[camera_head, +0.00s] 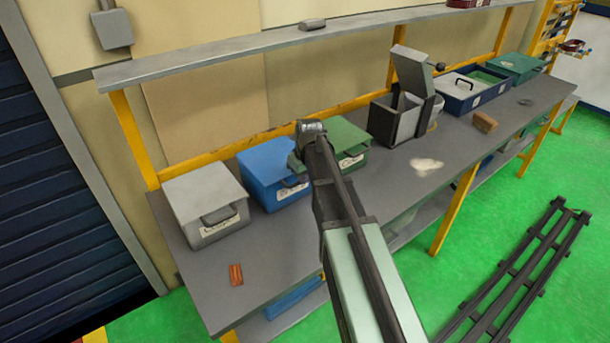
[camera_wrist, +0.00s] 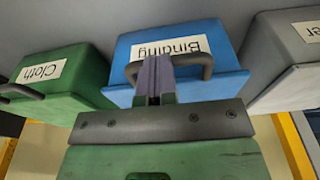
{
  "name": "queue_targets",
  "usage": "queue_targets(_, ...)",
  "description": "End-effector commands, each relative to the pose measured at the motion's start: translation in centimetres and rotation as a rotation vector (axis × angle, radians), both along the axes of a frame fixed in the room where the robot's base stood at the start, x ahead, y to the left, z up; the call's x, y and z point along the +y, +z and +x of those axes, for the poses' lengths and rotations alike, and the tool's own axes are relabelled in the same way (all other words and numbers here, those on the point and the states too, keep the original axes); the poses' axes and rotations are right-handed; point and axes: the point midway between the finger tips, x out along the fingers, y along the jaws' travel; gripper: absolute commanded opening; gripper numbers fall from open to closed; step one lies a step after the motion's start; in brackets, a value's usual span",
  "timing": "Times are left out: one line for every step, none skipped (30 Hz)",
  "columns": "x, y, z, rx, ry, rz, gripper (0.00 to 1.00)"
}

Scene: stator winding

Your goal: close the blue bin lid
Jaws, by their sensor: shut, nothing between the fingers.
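The blue bin (camera_head: 262,166) stands on the bench between a grey bin and a green bin. Its lid looks down on the box in the head view, though my arm hides its right side. In the wrist view the blue bin (camera_wrist: 205,42) appears upside down, with a "Binding" label and a dark handle (camera_wrist: 207,66). My gripper (camera_wrist: 153,62) is shut and empty. Its fingertips are at the handle, overlapping it in the picture; I cannot tell whether they touch.
The grey bin (camera_head: 207,203) is left of the blue one; the green "Cloth" bin (camera_wrist: 75,85) is beside it. An open-lidded dark bin (camera_head: 395,122) stands farther right. A reddish-brown block (camera_head: 236,274) lies near the bench's front left. A shelf (camera_head: 240,45) runs above.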

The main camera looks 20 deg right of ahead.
Motion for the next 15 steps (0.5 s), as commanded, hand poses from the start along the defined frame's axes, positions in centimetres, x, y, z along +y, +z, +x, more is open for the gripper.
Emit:
queue_targets(0.1, 1.0, -0.3, 0.001, 0.001, 0.001, 0.0)
queue_targets(0.1, 1.6, -0.4, 0.0, 0.001, 0.001, 0.0)
queue_targets(0.0, 2.5, -0.5, -0.002, 0.0, 0.0, 0.0)
queue_targets(0.0, 3.2, -0.6, -0.004, 0.0, 0.0, 0.0)
queue_targets(0.0, 4.1, -0.8, -0.005, 0.0, -0.001, 0.0)
queue_targets(-0.1, 5.2, -1.0, -0.007, 0.0, -0.001, 0.0)
queue_targets(-0.1, 6.1, -1.1, -0.008, 0.0, -0.001, 0.0)
queue_targets(-0.2, 7.0, -1.2, -0.008, 0.0, -0.001, 0.0)
queue_targets(-0.2, 8.3, -1.5, -0.008, 0.0, -0.001, 0.0)
queue_targets(-0.3, 9.1, -1.6, -0.008, 0.0, -0.001, 0.0)
queue_targets(-0.3, 10.0, -1.8, -0.008, 0.0, -0.001, 0.0)
queue_targets(-0.3, 11.1, -2.0, -0.009, 0.0, -0.001, 0.0)
queue_targets(-0.4, 11.7, -2.1, -0.009, 0.0, -0.001, 0.0)
queue_targets(-0.4, 12.3, -2.3, -0.009, 0.001, -0.001, 0.0)
queue_targets(-0.4, 13.0, -2.4, -0.009, 0.001, -0.001, 0.0)
